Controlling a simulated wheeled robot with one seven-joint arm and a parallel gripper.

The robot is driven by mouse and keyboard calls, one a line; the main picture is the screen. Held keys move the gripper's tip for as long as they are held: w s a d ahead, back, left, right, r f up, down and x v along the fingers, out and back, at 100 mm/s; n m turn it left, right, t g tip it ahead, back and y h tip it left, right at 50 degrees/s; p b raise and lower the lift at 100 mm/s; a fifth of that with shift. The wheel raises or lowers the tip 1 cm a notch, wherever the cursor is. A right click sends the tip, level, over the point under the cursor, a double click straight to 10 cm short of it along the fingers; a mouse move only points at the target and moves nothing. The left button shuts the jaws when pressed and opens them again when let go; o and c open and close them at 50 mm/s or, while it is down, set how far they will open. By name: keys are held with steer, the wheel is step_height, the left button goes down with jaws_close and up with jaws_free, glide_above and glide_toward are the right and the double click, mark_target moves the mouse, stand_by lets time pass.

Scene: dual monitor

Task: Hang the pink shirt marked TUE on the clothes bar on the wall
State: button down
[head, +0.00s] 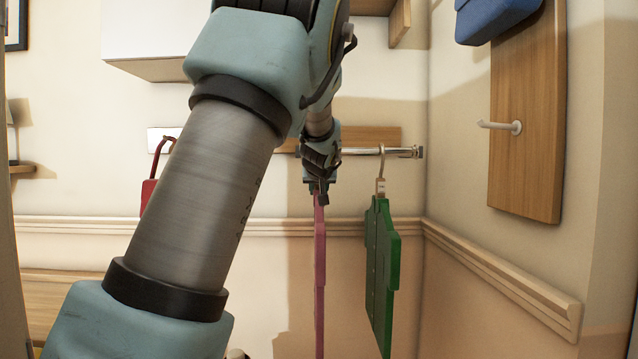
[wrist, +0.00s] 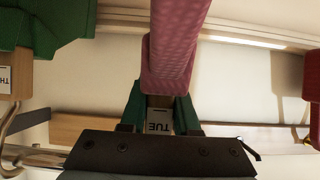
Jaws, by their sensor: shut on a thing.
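The pink shirt (head: 320,265) hangs edge-on, upright, below my gripper (head: 318,190) in the head view. In the wrist view the pink shirt (wrist: 176,45) runs up from my gripper (wrist: 159,112). My gripper is shut on it at the white tag (wrist: 158,121) marked TUE. The clothes bar (head: 398,152) runs along the wall; part of it is behind my gripper and arm. It also shows at the lower left of the wrist view (wrist: 48,157). The pink shirt's hook is hidden, so I cannot tell whether it touches the bar.
A green shirt (head: 381,265) hangs by its hook on the bar, right of the pink one. A wooden panel with a peg (head: 515,127) is on the right wall.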

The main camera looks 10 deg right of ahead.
steer(key=shift+w+d+r+p, duration=0.1)
steer(key=shift+w+p, duration=0.55)
steer(key=shift+p, duration=0.15)
steer(key=shift+w+d+r+p, duration=0.1)
steer(key=shift+w+p, duration=0.55)
steer(key=shift+p, duration=0.1)
step_height(320, 180, down, 2)
steer(key=b, duration=0.2)
steer(key=shift+f+b, duration=0.2)
steer(key=shift+b, duration=0.1)
steer(key=c, duration=0.6)
jaws_free()
steer(key=shift+o, duration=0.2)
